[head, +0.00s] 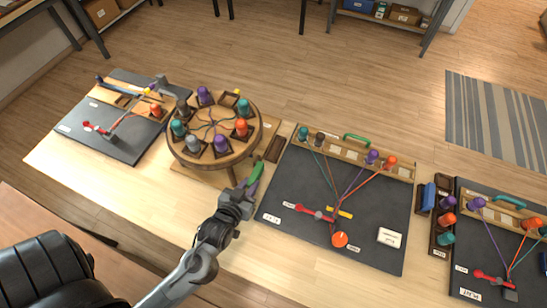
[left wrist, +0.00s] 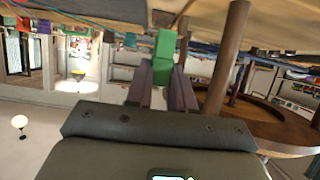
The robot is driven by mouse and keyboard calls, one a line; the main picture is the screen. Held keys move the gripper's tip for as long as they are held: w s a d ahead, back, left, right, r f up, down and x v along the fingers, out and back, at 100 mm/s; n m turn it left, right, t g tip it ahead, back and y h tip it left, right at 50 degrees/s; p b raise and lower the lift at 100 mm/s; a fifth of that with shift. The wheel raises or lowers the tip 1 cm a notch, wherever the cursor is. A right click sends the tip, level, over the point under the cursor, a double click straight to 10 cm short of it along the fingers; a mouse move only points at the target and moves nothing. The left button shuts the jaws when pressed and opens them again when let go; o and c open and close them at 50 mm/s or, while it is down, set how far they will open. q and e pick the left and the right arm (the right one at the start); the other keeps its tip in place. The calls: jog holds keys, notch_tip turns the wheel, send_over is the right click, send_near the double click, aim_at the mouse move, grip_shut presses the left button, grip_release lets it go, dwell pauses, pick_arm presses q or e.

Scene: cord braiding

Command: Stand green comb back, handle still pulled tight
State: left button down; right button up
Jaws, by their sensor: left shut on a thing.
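My left gripper (head: 250,186) is shut on a green piece, which I take for the green comb (head: 257,171), and holds it above the table's edge between the round stand and the middle board. In the left wrist view the green comb (left wrist: 164,48) sticks out between the two fingers (left wrist: 162,85). Its far end is hard to make out there. On the dark middle board (head: 290,240) a red handle (head: 315,213) lies among cords that run up to colored bobbins on a wooden rail. I cannot tell how tight the cords are. My right gripper is not in view.
A round wooden braiding stand (head: 214,155) with several colored bobbins is left of the gripper. A small dark brown tray (head: 274,149) is just right of it. Another board (head: 112,145) lies at left, and a bobbin rack (head: 443,222) at right.

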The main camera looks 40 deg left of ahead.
pick_arm(q)
jog(key=f, duration=0.2)
jog(key=b, duration=0.1)
jog(key=shift+s+d+f, duration=0.1)
jog(key=shift+s+f, duration=0.15)
jog(key=shift+f, duration=0.15)
jog(key=shift+w+f, duration=0.1)
jog(key=shift+f, duration=0.1)
jog(key=shift+w+a+b, duration=0.2)
jog(key=shift+w+b, duration=0.15)
jog(key=w+a, duration=0.1)
jog(key=w, duration=0.3)
jog(key=w+a+b, duration=0.1)
jog(key=w, duration=0.3)
jog(key=w+a, duration=0.2)
jog(key=w, duration=0.2)
jog(key=shift+w, duration=0.4)
jog(key=shift+w+a, duration=0.1)
jog(key=shift+w, duration=0.35)
jog(key=b+x, duration=0.1)
jog(key=x, duration=0.2)
jog(key=shift+r, duration=0.1)
jog(key=shift+s+f, duration=0.2)
jog(key=shift+f, duration=0.15)
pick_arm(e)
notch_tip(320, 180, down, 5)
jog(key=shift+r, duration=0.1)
